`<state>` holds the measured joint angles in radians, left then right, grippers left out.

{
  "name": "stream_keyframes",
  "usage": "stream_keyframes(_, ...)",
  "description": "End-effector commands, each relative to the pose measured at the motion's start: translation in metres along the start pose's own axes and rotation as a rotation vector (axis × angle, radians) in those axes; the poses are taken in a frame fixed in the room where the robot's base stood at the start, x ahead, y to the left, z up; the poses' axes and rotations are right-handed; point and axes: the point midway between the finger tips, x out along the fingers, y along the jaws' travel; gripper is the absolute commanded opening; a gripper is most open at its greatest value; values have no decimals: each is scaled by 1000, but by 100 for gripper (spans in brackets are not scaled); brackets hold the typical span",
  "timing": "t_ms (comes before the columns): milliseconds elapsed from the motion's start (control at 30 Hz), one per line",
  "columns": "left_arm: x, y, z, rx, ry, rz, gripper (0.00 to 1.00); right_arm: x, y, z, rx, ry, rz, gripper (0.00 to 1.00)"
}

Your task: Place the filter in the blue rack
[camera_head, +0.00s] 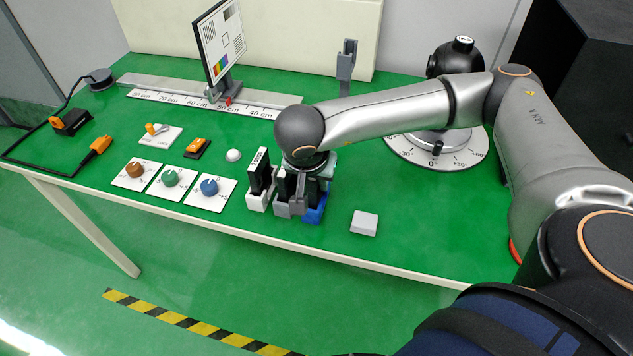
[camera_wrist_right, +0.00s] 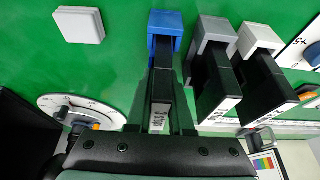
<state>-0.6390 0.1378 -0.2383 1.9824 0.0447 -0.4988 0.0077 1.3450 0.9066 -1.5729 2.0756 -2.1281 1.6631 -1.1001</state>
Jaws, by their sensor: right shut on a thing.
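The blue rack (camera_head: 314,212) stands near the front edge of the green table, at the right end of a row of racks. It also shows at the top of the right wrist view (camera_wrist_right: 165,22). My right gripper (camera_wrist_right: 161,100) is above it, pointing down, shut on a black filter (camera_wrist_right: 160,88) with a white label. The filter's lower end meets the blue rack's opening and looks lined up with it; how deep it sits is hidden. In the head view my right gripper (camera_head: 307,180) mostly hides this filter. My left gripper is not in view.
A grey rack (camera_wrist_right: 216,28) and a white rack (camera_wrist_right: 262,36) stand close beside the blue one, each with a black filter. A light grey block (camera_head: 364,222) lies right of the racks. A round dial stage (camera_head: 437,150) stands behind. Knob plates (camera_head: 209,190) are left.

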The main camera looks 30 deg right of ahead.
Motion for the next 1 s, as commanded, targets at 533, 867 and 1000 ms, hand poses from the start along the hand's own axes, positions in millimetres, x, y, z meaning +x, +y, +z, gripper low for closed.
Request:
stream_keyframes(533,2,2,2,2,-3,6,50,8,0,4,1,1,-2,31)
stream_keyframes(867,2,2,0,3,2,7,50,8,0,4,1,1,-2,49)
stream_keyframes(1000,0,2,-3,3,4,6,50,6,0,3,1,1,-2,49)
